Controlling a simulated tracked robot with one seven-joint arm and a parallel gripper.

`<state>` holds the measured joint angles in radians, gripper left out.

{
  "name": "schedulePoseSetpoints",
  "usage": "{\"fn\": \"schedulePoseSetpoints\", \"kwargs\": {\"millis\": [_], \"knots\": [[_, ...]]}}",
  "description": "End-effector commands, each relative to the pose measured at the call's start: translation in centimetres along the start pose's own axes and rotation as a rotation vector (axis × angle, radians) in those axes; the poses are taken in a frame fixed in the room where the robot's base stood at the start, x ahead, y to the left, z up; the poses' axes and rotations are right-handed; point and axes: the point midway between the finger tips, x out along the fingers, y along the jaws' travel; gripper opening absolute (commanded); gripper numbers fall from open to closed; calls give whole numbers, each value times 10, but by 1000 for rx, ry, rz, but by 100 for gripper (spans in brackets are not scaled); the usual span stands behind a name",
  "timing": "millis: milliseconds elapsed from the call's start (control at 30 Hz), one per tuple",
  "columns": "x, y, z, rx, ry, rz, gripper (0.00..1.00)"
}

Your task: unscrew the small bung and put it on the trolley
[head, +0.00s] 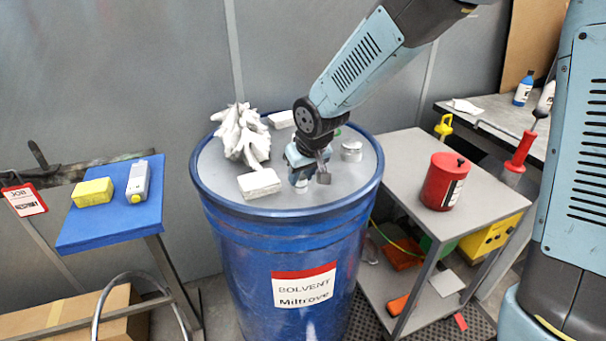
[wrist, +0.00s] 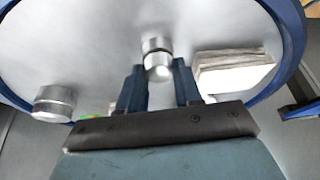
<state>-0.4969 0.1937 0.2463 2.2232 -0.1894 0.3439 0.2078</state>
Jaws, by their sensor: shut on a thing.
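The blue solvent drum (head: 235,250) stands in the middle of the head view with a grey lid. My gripper (head: 300,182) points down at the lid and is shut on the small bung. In the wrist view the small silvery bung (wrist: 158,62) sits between the two dark blue fingers of my gripper (wrist: 159,76). I cannot tell whether the bung is still seated in the lid. A larger silvery bung (head: 351,150) is on the lid to the right; it also shows in the wrist view (wrist: 54,103). The grey trolley (head: 400,168) stands right of the drum.
White crumpled rags (head: 241,135) and a pale block (head: 259,183) lie on the lid. A red can (head: 445,182) stands on the trolley top, with bare room left of it. A blue side table (head: 110,222) at left holds a yellow sponge (head: 92,192).

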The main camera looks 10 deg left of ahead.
Motion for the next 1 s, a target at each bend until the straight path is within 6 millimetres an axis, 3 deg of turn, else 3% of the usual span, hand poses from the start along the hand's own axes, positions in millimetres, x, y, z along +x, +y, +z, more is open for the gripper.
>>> {"fn": "schedulePoseSetpoints", "kwargs": {"millis": [533,1000], "knots": [[0,2,0,-224,-1,-93,10],[0,2,0,-255,-1,-106,10]]}}
